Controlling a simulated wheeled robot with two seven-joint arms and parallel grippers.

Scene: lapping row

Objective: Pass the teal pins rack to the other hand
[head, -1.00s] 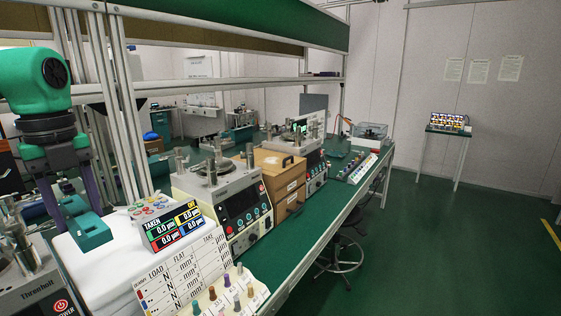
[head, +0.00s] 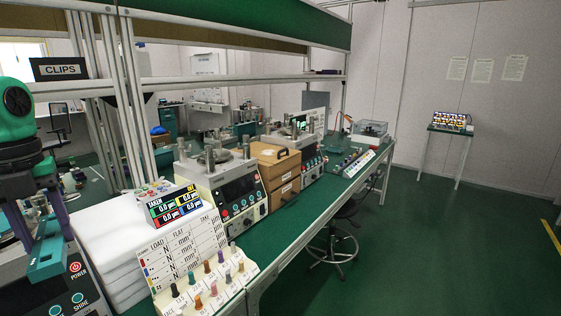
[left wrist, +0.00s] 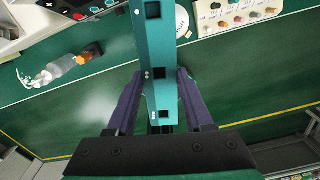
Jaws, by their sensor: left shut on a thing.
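The teal pins rack (head: 48,262) is a long teal bar at the left edge of the head view. My left gripper (head: 42,228), with purple fingers, is shut on it and holds it up in front of the bench. In the left wrist view the rack (left wrist: 160,65) runs away between the fingers of the left gripper (left wrist: 160,105), and square dark openings show along its face. The rack's near end is partly hidden by the gripper. My right gripper shows in neither view.
A white stack (head: 112,250), a label board (head: 185,245), a row of colored knobs (head: 213,290) and a lapping machine (head: 238,195) crowd the bench. A wooden drawer box (head: 278,170) stands behind. Green floor (head: 440,255) is clear at right.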

